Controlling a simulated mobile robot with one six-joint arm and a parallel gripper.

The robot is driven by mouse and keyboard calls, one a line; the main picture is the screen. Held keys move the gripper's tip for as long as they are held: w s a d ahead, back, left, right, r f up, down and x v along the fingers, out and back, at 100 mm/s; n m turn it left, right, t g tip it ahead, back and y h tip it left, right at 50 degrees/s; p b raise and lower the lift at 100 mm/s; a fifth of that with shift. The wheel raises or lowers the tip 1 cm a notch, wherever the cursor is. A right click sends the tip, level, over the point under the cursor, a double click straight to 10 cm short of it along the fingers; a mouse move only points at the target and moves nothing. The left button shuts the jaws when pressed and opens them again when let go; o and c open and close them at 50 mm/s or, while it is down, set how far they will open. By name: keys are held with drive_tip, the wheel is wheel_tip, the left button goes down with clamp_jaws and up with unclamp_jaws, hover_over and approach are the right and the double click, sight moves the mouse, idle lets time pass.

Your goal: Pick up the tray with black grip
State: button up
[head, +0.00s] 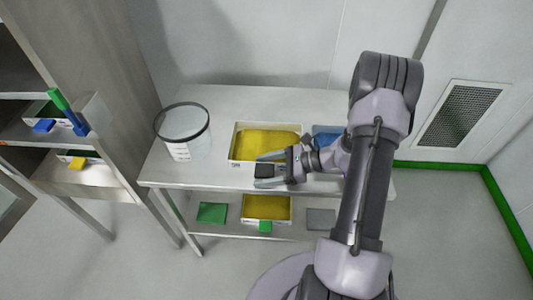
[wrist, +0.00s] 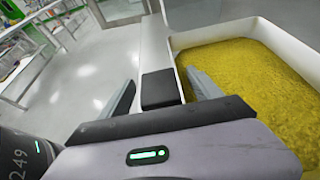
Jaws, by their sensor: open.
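The tray (head: 235,142) is a white box filled with yellow granules, standing on the upper table top. In the wrist view, the tray (wrist: 215,33) fills the right side. Its black grip (wrist: 160,91) is a dark block beside the tray's near corner. My gripper (wrist: 160,80) is open, with one finger on each side of the black grip. In the head view my gripper (head: 261,170) is at the tray's front side, around the grip. I cannot tell whether the fingers touch it.
A clear round drum (head: 183,132) stands left of the tray. A blue-filled container (head: 326,130) is to the right, partly behind my arm. The lower shelf holds another yellow-filled tray (head: 265,208), a green piece (head: 212,213) and a grey piece (head: 321,218). A metal rack (head: 105,85) stands left.

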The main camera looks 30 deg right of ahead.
drive_tip(key=shift+r, duration=0.1)
drive_tip(key=shift+c, duration=0.4)
clamp_jaws()
drive_tip(key=shift+d, duration=0.1)
wheel_tip(320, 180, up, 10)
drive_tip(key=p, duration=0.4)
